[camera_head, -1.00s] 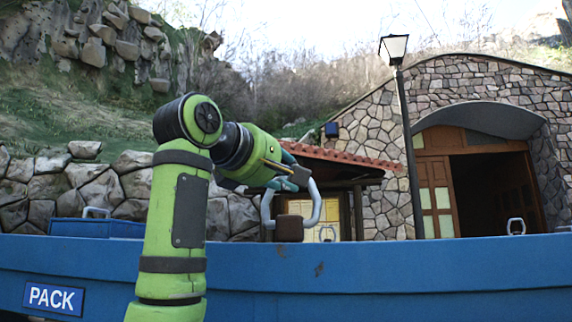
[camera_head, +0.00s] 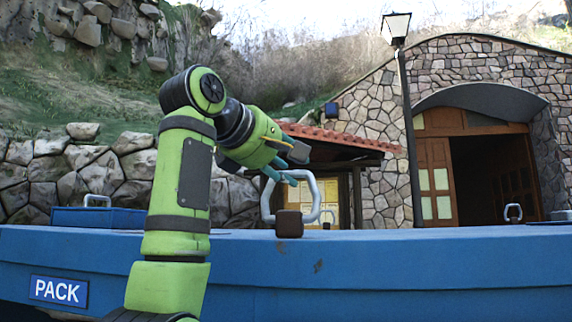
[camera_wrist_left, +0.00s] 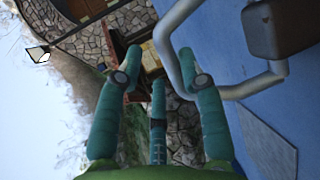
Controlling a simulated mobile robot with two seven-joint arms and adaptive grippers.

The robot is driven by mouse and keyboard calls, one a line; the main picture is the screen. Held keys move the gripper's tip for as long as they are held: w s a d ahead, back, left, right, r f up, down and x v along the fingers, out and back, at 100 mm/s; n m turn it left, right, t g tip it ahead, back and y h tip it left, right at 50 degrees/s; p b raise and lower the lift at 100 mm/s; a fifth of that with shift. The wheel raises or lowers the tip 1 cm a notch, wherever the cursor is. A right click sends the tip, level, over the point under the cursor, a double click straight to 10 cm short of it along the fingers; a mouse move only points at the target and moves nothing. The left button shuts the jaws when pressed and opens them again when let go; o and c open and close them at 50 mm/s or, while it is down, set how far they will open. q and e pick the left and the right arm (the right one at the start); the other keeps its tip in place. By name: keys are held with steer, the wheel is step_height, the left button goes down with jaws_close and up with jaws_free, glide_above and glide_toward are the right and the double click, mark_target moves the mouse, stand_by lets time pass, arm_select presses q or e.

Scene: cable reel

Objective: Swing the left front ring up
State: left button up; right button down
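The left front ring (camera_head: 316,193) is a pale grey metal loop standing up from a brown block (camera_head: 289,223) on the blue surface. In the left wrist view the ring (camera_wrist_left: 166,42) runs close by the fingers, and its brown block (camera_wrist_left: 280,25) is at the upper right. My left gripper (camera_head: 282,176) is at the ring's upper left part. Its teal fingers (camera_wrist_left: 160,58) are spread, with the ring's bar beside and partly behind the right finger. I cannot tell whether they touch. My right gripper is not in view.
The blue structure (camera_head: 420,268) with a PACK sign (camera_head: 58,291) spans the front. Other rings stand at the left (camera_head: 97,200) and right (camera_head: 513,212). A lamp post (camera_head: 409,130) and a stone building (camera_head: 455,75) are behind. The air above the ring is clear.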

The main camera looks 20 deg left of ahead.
arm_select(q)
steer(key=shift+w+a, duration=0.2)
steer(key=shift+w, duration=0.1)
steer(key=v, duration=1.1)
steer(key=shift+a, duration=0.2)
steer(key=shift+f, duration=0.1)
